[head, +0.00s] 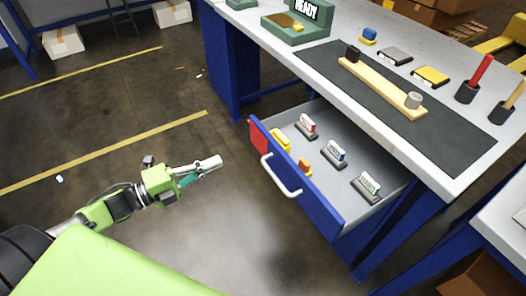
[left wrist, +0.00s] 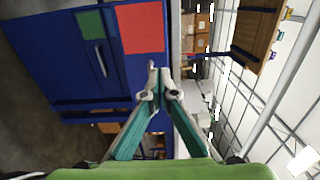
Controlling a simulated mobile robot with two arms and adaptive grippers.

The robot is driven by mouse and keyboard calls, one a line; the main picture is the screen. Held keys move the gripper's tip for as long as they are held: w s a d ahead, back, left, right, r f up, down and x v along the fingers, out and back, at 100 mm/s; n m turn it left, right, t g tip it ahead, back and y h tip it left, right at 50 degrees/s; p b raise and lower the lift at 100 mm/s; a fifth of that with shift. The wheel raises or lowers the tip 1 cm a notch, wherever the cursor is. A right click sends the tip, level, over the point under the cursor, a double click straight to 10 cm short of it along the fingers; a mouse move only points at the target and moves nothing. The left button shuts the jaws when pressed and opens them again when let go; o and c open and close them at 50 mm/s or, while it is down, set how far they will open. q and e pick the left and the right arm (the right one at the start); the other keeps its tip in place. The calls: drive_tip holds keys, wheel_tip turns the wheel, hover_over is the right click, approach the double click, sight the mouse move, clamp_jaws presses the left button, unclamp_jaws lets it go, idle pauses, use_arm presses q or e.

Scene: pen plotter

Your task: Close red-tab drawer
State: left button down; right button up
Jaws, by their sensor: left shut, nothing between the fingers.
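The red-tab drawer (head: 305,190) is pulled open from the workbench, with a blue front and a white bar handle (head: 280,176). Its red tab (head: 258,137) is at the left end of the front. My left gripper (head: 218,161) is shut and empty, left of the drawer front and apart from it. In the left wrist view the shut fingertips (left wrist: 159,88) show below the red tab (left wrist: 141,28), over the edge of the blue furniture. My right gripper is in neither view.
The bench top (head: 384,116) carries a dark mat (head: 455,140) with a wooden bar. A green tab (left wrist: 90,26) with a handle shows in the left wrist view.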

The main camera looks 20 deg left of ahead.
sight(266, 140)
use_arm(q)
drive_tip(key=b+x, duration=0.1)
drive_tip(key=x, duration=1.1)
drive_tip(key=shift+w+d, duration=0.15)
drive_tip(key=shift+w, duration=0.15)
drive_tip(key=shift+w+d, duration=0.35)
drive_tip(key=shift+w, duration=0.05)
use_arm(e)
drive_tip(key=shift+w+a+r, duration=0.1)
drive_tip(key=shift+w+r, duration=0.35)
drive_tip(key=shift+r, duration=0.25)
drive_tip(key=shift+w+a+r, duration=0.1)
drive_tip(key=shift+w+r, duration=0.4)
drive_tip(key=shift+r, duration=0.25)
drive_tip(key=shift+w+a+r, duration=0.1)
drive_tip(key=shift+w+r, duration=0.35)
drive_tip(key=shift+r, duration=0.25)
use_arm(q)
drive_tip(key=shift+w+d, duration=0.1)
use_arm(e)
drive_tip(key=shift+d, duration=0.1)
